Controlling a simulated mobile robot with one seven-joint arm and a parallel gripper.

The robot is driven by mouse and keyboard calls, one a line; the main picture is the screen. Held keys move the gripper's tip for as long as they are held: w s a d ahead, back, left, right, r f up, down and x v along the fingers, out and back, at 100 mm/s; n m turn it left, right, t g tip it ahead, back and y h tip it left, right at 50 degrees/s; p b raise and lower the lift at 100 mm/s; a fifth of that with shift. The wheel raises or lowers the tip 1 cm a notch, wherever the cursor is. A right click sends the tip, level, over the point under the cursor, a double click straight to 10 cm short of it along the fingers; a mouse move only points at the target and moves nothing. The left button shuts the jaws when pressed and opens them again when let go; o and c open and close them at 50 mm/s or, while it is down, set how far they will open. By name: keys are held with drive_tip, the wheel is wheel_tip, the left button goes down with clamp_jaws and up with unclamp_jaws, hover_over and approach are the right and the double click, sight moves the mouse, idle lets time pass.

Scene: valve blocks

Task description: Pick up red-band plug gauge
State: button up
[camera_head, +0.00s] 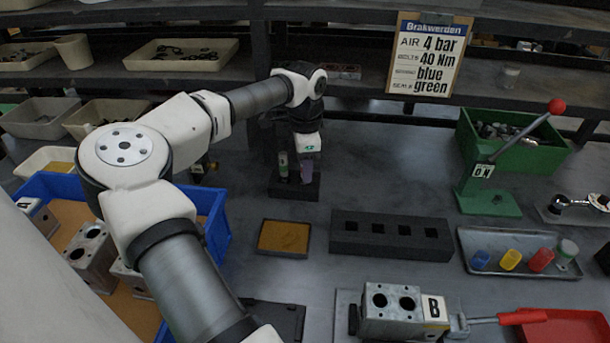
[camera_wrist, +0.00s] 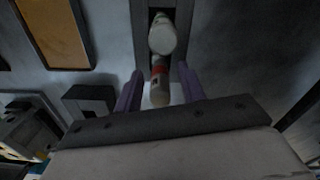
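The red-band plug gauge (camera_wrist: 160,71) stands in a dark stand (camera_wrist: 140,25) in the wrist view, its pale end towards me. My gripper (camera_wrist: 160,72) is open, with one purple finger on each side of this gauge and a visible gap to each. A second pale-ended gauge (camera_wrist: 162,35) stands in the same stand just beyond it. In the head view, the black stand (camera_head: 295,190) is under my gripper (camera_head: 307,177). A green-banded gauge (camera_head: 283,165) shows there beside the purple fingers. The red band is hidden in the head view.
A black block with square holes (camera_head: 390,236) and an orange-brown pad (camera_head: 284,237) lie in front of the stand. A shelf edge (camera_head: 400,98) runs behind. The bench right of the stand is clear.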

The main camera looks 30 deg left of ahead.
drive_tip(key=c, duration=0.7)
clamp_jaws()
drive_tip(key=shift+r, duration=0.1)
